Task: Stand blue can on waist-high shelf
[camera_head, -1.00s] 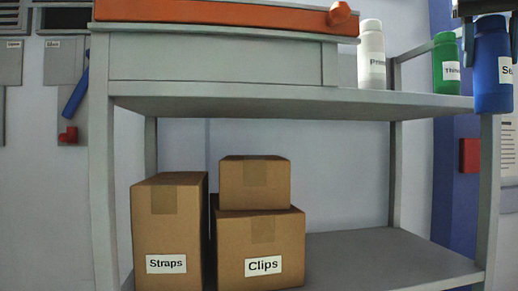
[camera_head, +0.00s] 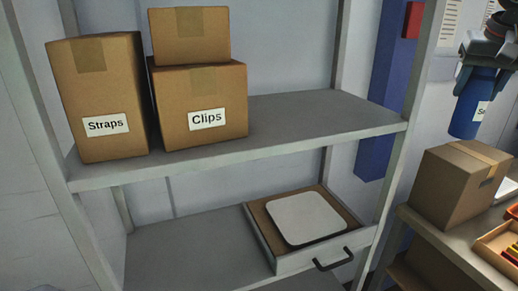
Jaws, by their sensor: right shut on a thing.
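The blue can (camera_head: 472,103) hangs upright at the upper right, with part of a white label showing. My right gripper (camera_head: 482,72) is shut on its upper part, from above. The can is in the air, to the right of the grey shelf unit and apart from it. A shelf board (camera_head: 285,124) of that unit carries cardboard boxes on its left, and its right half is bare. My left gripper is not in view.
Boxes labelled Straps (camera_head: 98,98) and Clips (camera_head: 199,104) stand on the shelf, a smaller box (camera_head: 190,36) on the Clips box. A drawer-like tray (camera_head: 297,262) sits on the lower shelf. A cardboard box (camera_head: 456,188) stands on a bench at right, below the can.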

